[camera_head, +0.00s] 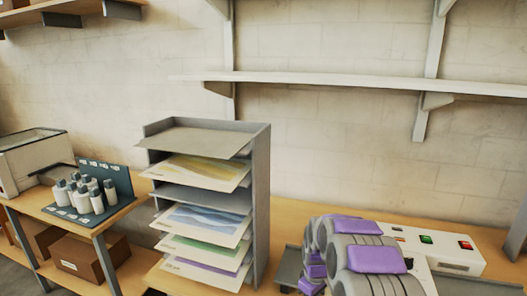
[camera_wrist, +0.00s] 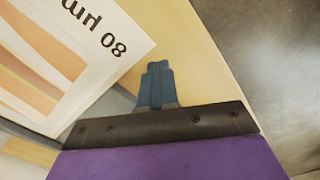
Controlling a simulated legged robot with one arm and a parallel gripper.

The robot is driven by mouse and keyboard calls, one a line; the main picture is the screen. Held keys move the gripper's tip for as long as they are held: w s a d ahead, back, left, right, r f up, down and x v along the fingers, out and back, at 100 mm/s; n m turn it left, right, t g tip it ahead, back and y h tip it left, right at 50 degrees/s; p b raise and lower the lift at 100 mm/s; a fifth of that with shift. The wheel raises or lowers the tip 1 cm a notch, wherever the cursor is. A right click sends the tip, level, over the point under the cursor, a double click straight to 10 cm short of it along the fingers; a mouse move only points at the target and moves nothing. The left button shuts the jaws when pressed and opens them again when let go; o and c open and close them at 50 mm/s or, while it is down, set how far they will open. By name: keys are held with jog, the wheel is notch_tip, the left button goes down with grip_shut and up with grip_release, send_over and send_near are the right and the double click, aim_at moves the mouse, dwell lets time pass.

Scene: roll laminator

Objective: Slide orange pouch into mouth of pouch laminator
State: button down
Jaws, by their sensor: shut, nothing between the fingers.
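A pouch (camera_wrist: 60,55) with orange and cream bands and "80 µm" print lies at the upper left of the wrist view, only partly in frame. My gripper (camera_wrist: 157,68) has its blue fingers together and empty, to the right of the pouch's corner and apart from it in the picture. The pouch laminator (camera_head: 455,250), a white machine with a green and a red switch, stands on the bench at the right of the head view. My purple and grey arm hides much of it, and its mouth cannot be made out. The orange pouch and my fingertips do not show in the head view.
A grey sorter (camera_head: 258,190) holds yellow, blue, green and purple sheets, left of my arm. The wooden bench (camera_wrist: 185,35) ends in a diagonal edge beside a dark grey area. A side table (camera_head: 125,210) with white bottles stands left. A wall shelf (camera_head: 370,85) is above.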

jog(key=shift+s+d, duration=0.25)
jog(key=shift+d, duration=0.45)
jog(key=shift+s+d, duration=0.25)
jog(key=shift+d, duration=0.4)
jog(key=shift+a, duration=0.1)
jog(key=shift+w+a+p, duration=0.25)
jog(key=shift+a+p, duration=0.05)
jog(key=shift+a, duration=0.25)
jog(key=shift+w+a+p, duration=0.2)
jog(key=shift+a+p, duration=0.05)
jog(key=shift+a, duration=0.3)
notch_tip(320, 180, up, 14)
jog(key=p, duration=0.5)
